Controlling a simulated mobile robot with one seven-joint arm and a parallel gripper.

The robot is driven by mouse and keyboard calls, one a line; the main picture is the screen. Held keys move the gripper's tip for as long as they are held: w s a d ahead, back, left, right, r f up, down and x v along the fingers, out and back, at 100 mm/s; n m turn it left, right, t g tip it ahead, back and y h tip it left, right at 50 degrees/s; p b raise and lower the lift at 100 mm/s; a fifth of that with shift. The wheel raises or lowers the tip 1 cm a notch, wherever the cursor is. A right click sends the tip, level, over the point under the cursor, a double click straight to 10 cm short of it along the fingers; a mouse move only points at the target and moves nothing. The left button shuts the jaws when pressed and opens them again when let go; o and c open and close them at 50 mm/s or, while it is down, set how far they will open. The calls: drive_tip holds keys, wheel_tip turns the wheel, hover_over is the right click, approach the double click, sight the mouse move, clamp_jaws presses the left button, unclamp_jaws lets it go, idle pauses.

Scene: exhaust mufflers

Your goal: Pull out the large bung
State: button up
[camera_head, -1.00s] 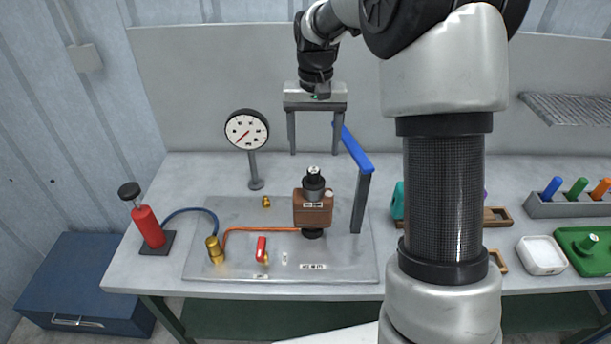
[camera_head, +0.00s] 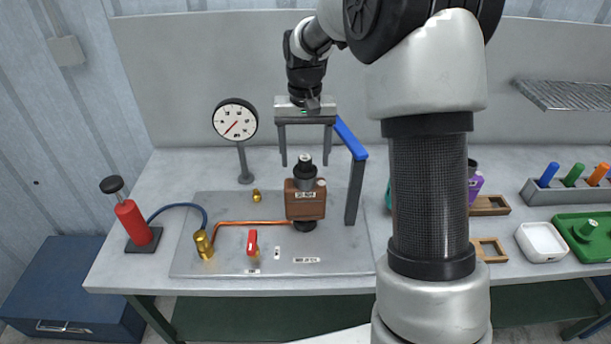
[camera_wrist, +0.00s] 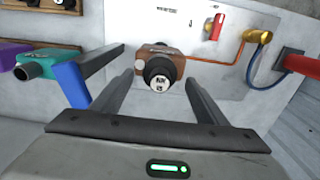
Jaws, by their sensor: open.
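A dark bung with a pale labelled top (camera_head: 305,168) stands upright in the top of a brown block (camera_head: 305,201) on the grey plate; I take it for the large bung. In the wrist view the bung (camera_wrist: 160,76) shows centred beyond my fingers, with part of the brown block (camera_wrist: 141,58) behind it. My gripper (camera_head: 305,163) is wide open and empty, pointing down above the block. In the wrist view my gripper's two fingers (camera_wrist: 158,80) appear on either side of the bung, clear of it. I cannot tell exactly how high the fingertips are above it.
A blue-topped grey post (camera_head: 352,148) stands close to the right of my fingers. A pressure gauge (camera_head: 235,121), red pump (camera_head: 133,221), red-handled valve (camera_head: 252,243) and copper pipe (camera_head: 250,223) lie left. A bung rack (camera_head: 565,194) and green tray (camera_head: 570,222) are at right.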

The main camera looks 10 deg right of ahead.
sight(305, 157)
drive_tip(key=shift+f, duration=0.85)
idle(0.7)
drive_tip(key=c, duration=1.4)
drive_tip(key=shift+r+p, duration=2.25)
drive_tip(key=shift+r, duration=0.85)
